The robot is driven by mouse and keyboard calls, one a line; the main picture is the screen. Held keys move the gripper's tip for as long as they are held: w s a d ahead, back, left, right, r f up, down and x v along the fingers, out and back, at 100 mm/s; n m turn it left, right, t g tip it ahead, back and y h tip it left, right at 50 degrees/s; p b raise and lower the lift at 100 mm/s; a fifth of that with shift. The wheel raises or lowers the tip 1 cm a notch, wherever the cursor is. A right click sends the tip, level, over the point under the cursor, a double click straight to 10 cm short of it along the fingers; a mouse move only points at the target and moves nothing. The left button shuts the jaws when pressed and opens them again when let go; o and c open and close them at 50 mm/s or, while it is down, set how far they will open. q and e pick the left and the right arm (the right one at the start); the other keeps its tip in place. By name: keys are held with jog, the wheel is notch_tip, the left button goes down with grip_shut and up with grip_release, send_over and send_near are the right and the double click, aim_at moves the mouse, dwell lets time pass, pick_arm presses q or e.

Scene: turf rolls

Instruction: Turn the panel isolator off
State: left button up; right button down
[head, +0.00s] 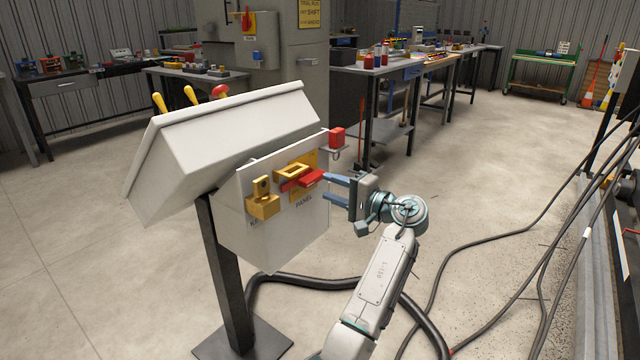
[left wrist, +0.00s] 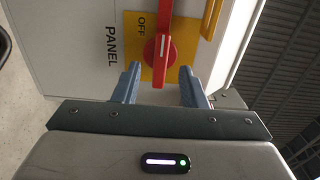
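The panel isolator is a red handle (head: 310,177) on a yellow plate (left wrist: 149,75) on the front of a pale grey box (head: 290,225) marked PANEL. Its bar lies roughly level across the panel. In the left wrist view the red handle (left wrist: 158,55) has a white mark, and the word OFF is printed beside it. My left gripper (head: 335,189) is at the panel's right side, facing the handle. Its blue fingers are open, one to each side of the handle's near end in the wrist view, with gaps visible. My right gripper is out of view.
A yellow frame (head: 293,171) sits just above the handle. Black cables (head: 480,250) cross the floor at the right.

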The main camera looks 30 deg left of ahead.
pick_arm(q)
jog(key=d, duration=0.5)
jog(key=shift+s+d, duration=0.2)
jog(key=shift+d, duration=0.2)
